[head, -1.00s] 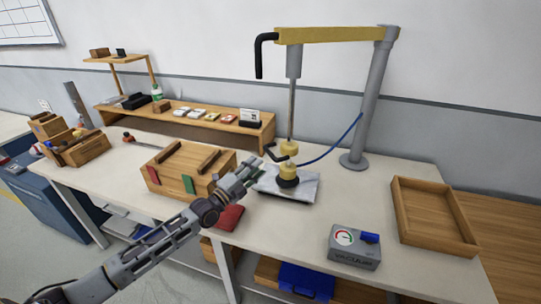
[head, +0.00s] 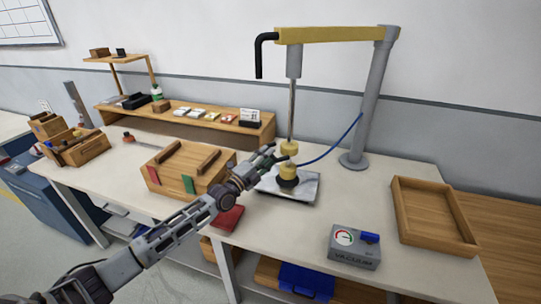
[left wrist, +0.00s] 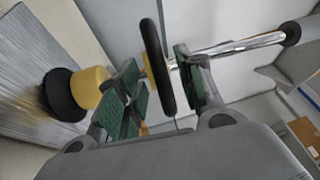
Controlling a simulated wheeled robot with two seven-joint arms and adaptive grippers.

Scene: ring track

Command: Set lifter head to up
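The lifter has a grey post with a yellow arm (head: 335,34) and a thin rod (head: 292,105) hanging down to the yellow lifter head (head: 289,148). A lower yellow piece with a black base (head: 288,181) sits under the head on a metal plate (head: 308,188). My left gripper (head: 274,159) is beside the head, on its left. In the left wrist view, the green-padded fingers of my gripper (left wrist: 160,88) are open, with the black handle (left wrist: 157,60) between them. I see a gap to the handle; contact is not clear. My right gripper is out of view.
A wooden box (head: 180,172) with two handles stands left of my left arm. A grey vacuum gauge box (head: 354,254) and an empty wooden tray (head: 402,214) are at the right. A low shelf (head: 190,119) stands behind. A blue hose (head: 335,146) runs from the lifter head to the post.

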